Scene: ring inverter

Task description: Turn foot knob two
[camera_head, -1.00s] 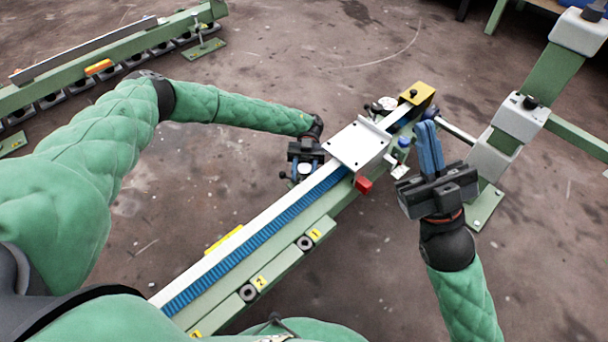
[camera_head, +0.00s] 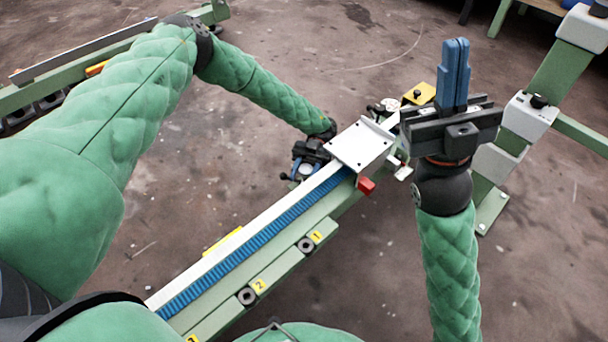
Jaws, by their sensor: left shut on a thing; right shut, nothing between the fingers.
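Foot knob two is a dark round knob (camera_head: 247,295) on the near side of the green rail, beside the yellow label "2" (camera_head: 260,286). A similar knob (camera_head: 305,245) sits further up by the label "1". My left gripper (camera_head: 308,170) is at the far side of the rail, left of the white plate (camera_head: 360,145). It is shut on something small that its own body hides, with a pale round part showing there. My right gripper (camera_head: 454,76) is raised near the rail's far end, its blue fingers pressed together and empty. Both grippers are well away from knob two.
The long rail with its blue ribbed strip (camera_head: 260,235) runs diagonally across the middle. A red part (camera_head: 366,186) sticks out below the plate. A green post with grey blocks (camera_head: 525,117) stands at the right. Floor right of knob two is clear.

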